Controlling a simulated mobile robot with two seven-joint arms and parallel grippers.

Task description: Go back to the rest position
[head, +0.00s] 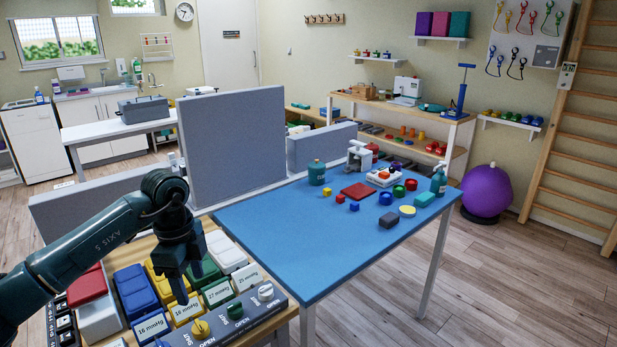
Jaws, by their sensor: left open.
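My left gripper (190,285) hangs downward at the lower left of the head view, at the end of my dark arm that comes in from the left. It is open, and I see nothing between its fingers. It is over a bench panel with coloured blocks, close to the yellow block (184,308) and the green block (217,291). Whether it touches them I cannot tell. My right gripper is not in view.
A control strip with a yellow knob (200,328) runs along the panel's front. A grey divider (233,140) stands behind. The blue table (300,240) to the right holds small blocks and bottles; its near part is clear. A purple ball (487,190) is at right.

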